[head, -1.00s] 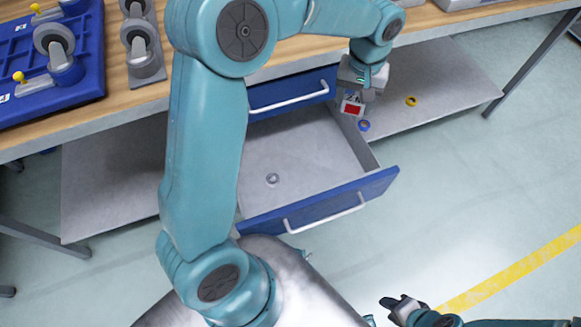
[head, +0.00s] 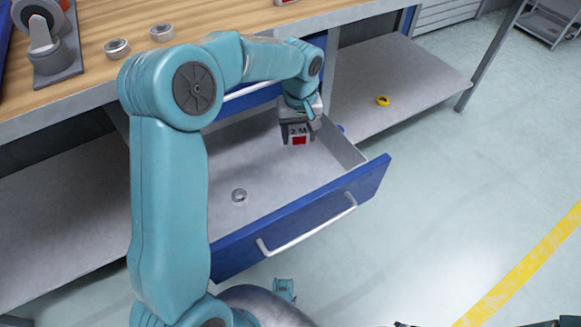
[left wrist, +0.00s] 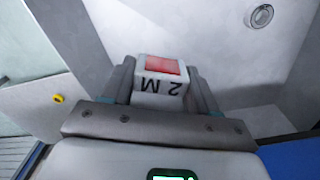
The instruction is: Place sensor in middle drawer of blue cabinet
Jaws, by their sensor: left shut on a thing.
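The sensor is a small white block (head: 298,134) with a red square and the marking "2 M". My left gripper (head: 300,122) is shut on it, over the open drawer. In the left wrist view the sensor (left wrist: 161,78) sits between the two fingers (left wrist: 160,90). The open drawer (head: 310,217) is grey inside with a blue front and a white handle. It pulls out of the blue cabinet (head: 252,97) under the bench, with another blue drawer front above it. Whether the sensor touches the drawer floor I cannot tell.
A grey ring (head: 239,196) lies on the drawer floor; it also shows in the left wrist view (left wrist: 262,16). A yellow ring (head: 382,101) lies on the grey shelf (head: 415,85) at right. Metal rings (head: 117,48) stand on the wooden benchtop. The drawer floor is mostly clear.

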